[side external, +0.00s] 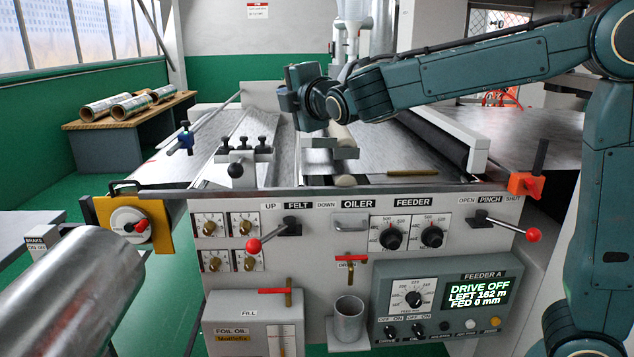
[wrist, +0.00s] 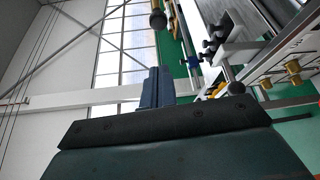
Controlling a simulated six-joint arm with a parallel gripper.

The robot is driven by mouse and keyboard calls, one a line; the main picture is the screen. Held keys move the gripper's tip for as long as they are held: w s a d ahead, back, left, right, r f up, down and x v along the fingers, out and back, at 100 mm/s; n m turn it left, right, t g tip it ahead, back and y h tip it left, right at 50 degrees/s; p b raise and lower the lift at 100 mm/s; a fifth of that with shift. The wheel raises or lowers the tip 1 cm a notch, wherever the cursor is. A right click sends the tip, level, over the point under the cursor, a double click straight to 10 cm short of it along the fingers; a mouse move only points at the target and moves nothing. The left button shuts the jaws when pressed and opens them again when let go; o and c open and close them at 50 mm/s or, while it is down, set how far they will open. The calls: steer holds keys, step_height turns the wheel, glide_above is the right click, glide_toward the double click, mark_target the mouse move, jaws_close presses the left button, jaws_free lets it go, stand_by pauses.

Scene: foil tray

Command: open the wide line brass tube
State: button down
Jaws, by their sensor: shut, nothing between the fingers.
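Several small brass knobs sit on numbered plates at the left of the front panel; one is the upper-left brass knob (side external: 210,224). Brass knobs also show at the right of the wrist view (wrist: 293,67). A red-handled brass valve (side external: 350,264) is below the OILER label, and another (side external: 287,292) is on the foil oil box. A thin brass-coloured rod (side external: 412,174) lies on the machine bed. I cannot tell which is the wide line brass tube. My gripper (side external: 287,98) is shut and empty, raised above the bed, apart from all of these. Its fingers show in the wrist view (wrist: 155,88).
Red-ball levers for FELT (side external: 254,245) and PINCH (side external: 533,235) stick out of the panel. A metal cup (side external: 348,318) stands below. The feeder display (side external: 482,290) reads DRIVE OFF. A large foil roll (side external: 85,290) is at lower left. Space before the panel is mostly clear.

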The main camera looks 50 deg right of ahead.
steer(key=shift+s, duration=0.15)
